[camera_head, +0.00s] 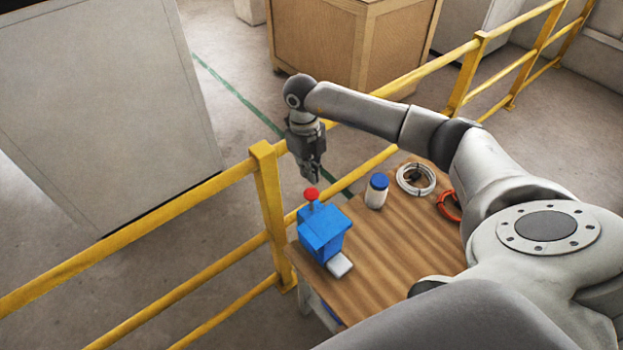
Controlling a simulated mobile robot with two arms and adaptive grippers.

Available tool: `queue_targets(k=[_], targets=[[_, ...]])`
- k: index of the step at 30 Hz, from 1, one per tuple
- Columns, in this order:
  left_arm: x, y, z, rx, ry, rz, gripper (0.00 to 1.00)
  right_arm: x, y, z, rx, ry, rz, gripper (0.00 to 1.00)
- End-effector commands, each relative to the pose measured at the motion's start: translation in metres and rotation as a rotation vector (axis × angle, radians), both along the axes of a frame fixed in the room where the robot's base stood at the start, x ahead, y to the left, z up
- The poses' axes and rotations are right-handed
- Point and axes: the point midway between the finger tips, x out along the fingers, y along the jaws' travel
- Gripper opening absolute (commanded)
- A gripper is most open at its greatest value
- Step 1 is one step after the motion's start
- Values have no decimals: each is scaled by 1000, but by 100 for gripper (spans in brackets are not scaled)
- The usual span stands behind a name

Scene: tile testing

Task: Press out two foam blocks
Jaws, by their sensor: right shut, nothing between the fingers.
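A blue press box (322,232) with a red knob (311,193) on top stands at the left end of a wooden table. A light grey-white block (339,265) lies at its front foot; I cannot tell whether it is foam or part of the box. My right gripper (316,178) is shut and empty, pointing down just above the red knob; I cannot tell if its tips touch the knob. My left gripper is not in view.
On the wooden table (408,247) stand a white jar with a blue lid (377,190), a white cable coil (416,179) and a red-orange ring-shaped item (449,205). A yellow railing (268,200) runs along the table's far and left sides. A wooden crate (345,45) stands beyond.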

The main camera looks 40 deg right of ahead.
Motion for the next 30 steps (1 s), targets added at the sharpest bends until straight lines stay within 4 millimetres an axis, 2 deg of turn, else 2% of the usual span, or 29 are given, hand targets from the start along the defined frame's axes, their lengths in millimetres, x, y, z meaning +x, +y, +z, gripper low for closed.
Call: queue_targets(k=[1, 3, 9, 23, 30], targets=[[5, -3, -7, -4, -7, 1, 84, -1, 0, -11, 1, 1, 0, 0], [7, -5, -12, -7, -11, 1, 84, -2, 0, -21, 1, 1, 0, 0], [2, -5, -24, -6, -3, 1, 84, -4, 0, -41, 1, 0, 0, 0], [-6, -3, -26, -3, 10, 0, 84, -4, 0, -45, 1, 0, 0, 0], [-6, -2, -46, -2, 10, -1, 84, -5, 0, -68, 1, 0, 1, 0]])
